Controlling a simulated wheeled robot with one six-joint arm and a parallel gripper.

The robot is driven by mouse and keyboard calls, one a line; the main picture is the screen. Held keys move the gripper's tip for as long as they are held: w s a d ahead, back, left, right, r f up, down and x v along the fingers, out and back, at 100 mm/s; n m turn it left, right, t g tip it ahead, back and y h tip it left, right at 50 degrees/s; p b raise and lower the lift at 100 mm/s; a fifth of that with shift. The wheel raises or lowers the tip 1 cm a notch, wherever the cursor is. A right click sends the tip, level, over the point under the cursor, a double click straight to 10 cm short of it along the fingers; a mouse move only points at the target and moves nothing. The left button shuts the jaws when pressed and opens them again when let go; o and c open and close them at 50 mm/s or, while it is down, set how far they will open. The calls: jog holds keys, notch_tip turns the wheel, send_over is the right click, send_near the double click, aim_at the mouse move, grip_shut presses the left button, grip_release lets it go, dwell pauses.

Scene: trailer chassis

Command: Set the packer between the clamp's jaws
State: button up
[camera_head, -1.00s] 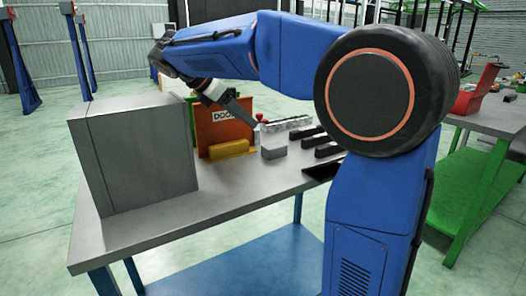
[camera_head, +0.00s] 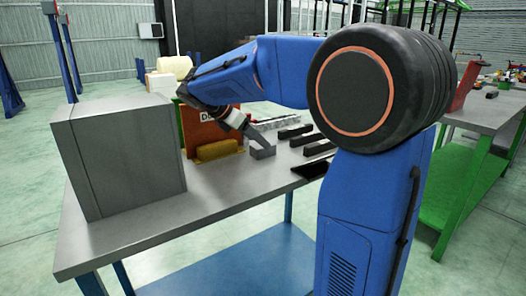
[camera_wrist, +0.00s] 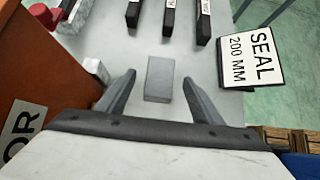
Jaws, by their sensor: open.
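A plain grey block, which I take to be the packer (camera_wrist: 160,80), lies on the grey table between the fingers of my gripper (camera_wrist: 159,79) in the wrist view. The fingers are open, with a gap on each side of the block. In the head view the block (camera_head: 263,152) shows at the tip of my gripper (camera_head: 259,142), partly covered by it. A red knob and pale metal part, possibly the clamp (camera_wrist: 72,18), are at the wrist view's upper left. I cannot make out its jaws.
An orange panel (camera_head: 207,128) and a yellow block (camera_head: 217,150) stand left of the gripper. Several black labelled bars (camera_wrist: 169,17) and a pad marked SEAL 200 MM (camera_wrist: 250,58) lie beyond. A grey cabinet (camera_head: 125,155) fills the table's left.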

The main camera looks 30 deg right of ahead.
jog(key=shift+x, duration=2.35)
jog(key=shift+a, duration=0.1)
jog(key=shift+c, duration=0.6)
grip_shut()
